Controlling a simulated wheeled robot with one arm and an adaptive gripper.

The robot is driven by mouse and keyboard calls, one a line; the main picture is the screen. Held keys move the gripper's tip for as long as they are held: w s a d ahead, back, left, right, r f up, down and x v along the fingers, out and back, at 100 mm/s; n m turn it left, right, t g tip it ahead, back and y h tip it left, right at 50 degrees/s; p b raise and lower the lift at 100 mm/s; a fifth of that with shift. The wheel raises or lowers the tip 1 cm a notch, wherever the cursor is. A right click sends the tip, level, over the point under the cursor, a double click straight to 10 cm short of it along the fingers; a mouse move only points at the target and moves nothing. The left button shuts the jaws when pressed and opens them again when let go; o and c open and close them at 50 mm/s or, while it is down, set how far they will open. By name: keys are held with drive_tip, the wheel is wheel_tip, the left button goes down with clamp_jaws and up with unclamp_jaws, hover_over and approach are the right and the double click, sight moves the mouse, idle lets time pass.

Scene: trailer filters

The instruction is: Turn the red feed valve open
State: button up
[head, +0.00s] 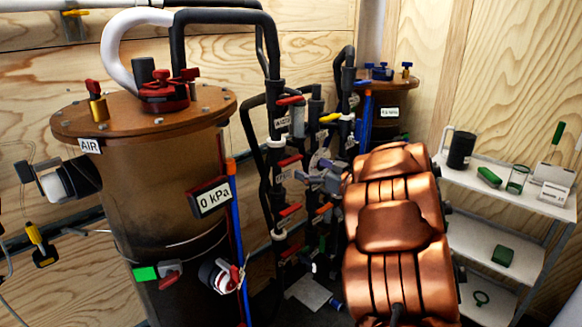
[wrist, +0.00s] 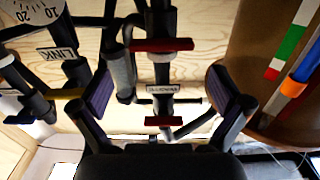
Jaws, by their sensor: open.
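Several red valve handles sit on the black vertical pipes left of my arm in the head view, including an upper one (head: 290,100), a middle one (head: 289,160) and a lower one (head: 290,210). I cannot read which is the feed valve. In the wrist view, a red handle (wrist: 162,45) crosses a dark pipe beyond my gripper (wrist: 167,95), with another red handle (wrist: 165,121) near a small white label (wrist: 163,88). My gripper is open, its purple-padded fingers on either side of this pipe in the picture. It also shows small beside the pipes in the head view (head: 315,177).
A large brown tank (head: 160,190) with a 0 kPa display (head: 213,198) stands at left. A second tank (head: 388,105) is behind the pipes. White shelves (head: 515,190) with a dark mug (head: 461,150) are at right. A yellow handle (wrist: 62,93) is left of my gripper.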

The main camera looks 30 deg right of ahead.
sight(294, 161)
drive_tip(key=shift+w+a, duration=0.2)
drive_tip(key=shift+w, duration=0.25)
drive_tip(key=shift+x, duration=3.3)
drive_tip(key=c, duration=0.8)
